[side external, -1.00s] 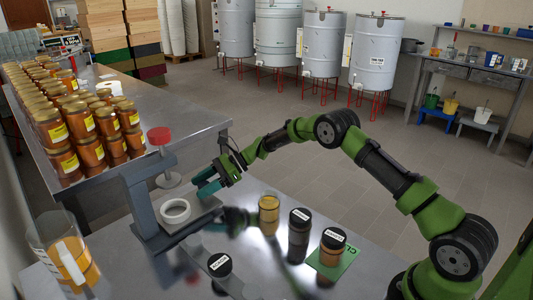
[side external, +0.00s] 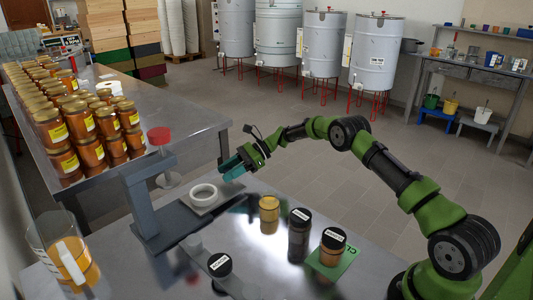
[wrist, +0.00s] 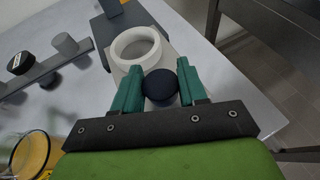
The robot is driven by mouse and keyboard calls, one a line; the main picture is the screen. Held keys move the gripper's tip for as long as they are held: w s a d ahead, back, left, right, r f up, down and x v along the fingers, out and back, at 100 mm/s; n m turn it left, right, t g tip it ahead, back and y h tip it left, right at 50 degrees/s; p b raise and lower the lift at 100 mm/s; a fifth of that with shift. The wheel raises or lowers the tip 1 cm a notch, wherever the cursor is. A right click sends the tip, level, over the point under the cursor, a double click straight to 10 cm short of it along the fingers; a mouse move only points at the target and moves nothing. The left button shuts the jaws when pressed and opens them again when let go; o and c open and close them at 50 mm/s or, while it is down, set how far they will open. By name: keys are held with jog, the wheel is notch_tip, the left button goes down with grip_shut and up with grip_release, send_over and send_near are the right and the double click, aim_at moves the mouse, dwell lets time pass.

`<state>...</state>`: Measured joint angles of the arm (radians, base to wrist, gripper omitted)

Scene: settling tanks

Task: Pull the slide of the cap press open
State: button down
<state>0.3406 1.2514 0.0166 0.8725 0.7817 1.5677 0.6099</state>
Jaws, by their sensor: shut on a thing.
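The cap press (side external: 144,207) is a grey frame with a red-topped plunger (side external: 160,137) above its bed. Its slide (side external: 214,208) is a light plate carrying a white ring (side external: 203,194), drawn out to the right of the plunger. In the wrist view the white ring (wrist: 136,46) sits just beyond a dark blue round knob (wrist: 160,87) at the slide's near end. My gripper (side external: 233,168) has its teal fingers on both sides of this knob, shut on it; the wrist view shows the fingers (wrist: 159,88) too. The knob is hidden in the side view.
A gold-lidded jar (side external: 269,214), a tall black-lidded jar (side external: 299,234) and another jar on a green card (side external: 349,255) stand right of the press. A clear container (side external: 66,261) stands at the front left. Many honey jars (side external: 80,120) fill the back-left table.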

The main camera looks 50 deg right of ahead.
jog(key=shift+d, duration=0.95)
jog(key=c, duration=0.7)
grip_release()
jog(key=shift+r, duration=0.1)
jog(key=v, duration=1.6)
jog(key=shift+s+d, duration=0.25)
jog(key=shift+d, duration=0.05)
